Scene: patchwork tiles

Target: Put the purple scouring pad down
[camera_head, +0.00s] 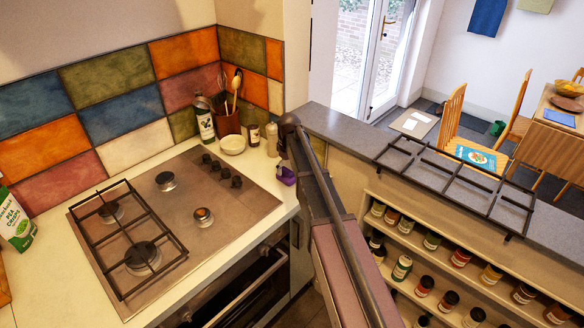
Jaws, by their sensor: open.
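The purple scouring pad (287,177) is a small purple patch at the right end of the light counter, close to the right edge of the steel hob. My arm hides part of it. My gripper (281,167) is at the far end of my arm, right at the pad, small and mostly hidden by the arm. It is open. I cannot tell whether its fingers touch the pad.
The steel hob (180,218) with one black grate fills the counter to the left. A white bowl (232,145), a utensil pot (227,122) and bottles stand behind. A loose grate (455,185) lies on the grey ledge, above shelves of jars.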

